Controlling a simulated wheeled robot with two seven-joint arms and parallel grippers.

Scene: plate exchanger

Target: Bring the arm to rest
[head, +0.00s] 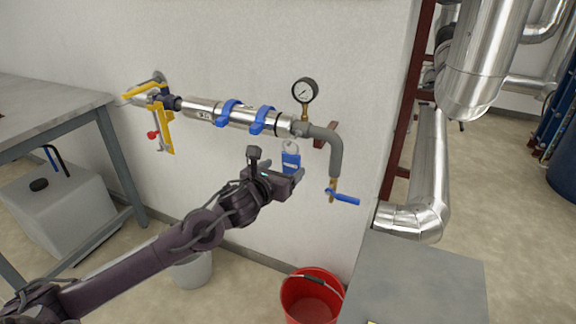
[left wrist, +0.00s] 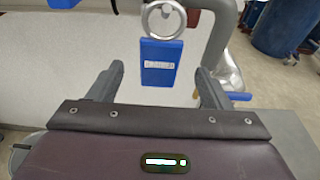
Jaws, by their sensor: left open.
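My left gripper (head: 288,174) reaches in from the left and stands in front of the wall, just below the pipe assembly. Its two fingers (left wrist: 158,82) are apart in the left wrist view. A blue tag (head: 291,160) hangs from a ring near the right end of the pipe. In the left wrist view the tag (left wrist: 161,63) shows beyond and between the fingertips, with the ring (left wrist: 165,19) above it. I cannot tell whether the fingers touch it. My right gripper is not in view.
The silver pipe (head: 203,111) carries blue clamps, a pressure gauge (head: 305,91) and a blue-handled valve (head: 343,197). A grey bench (head: 45,112), a white canister (head: 62,208), a red bucket (head: 311,297) and a grey cabinet (head: 420,280) stand around.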

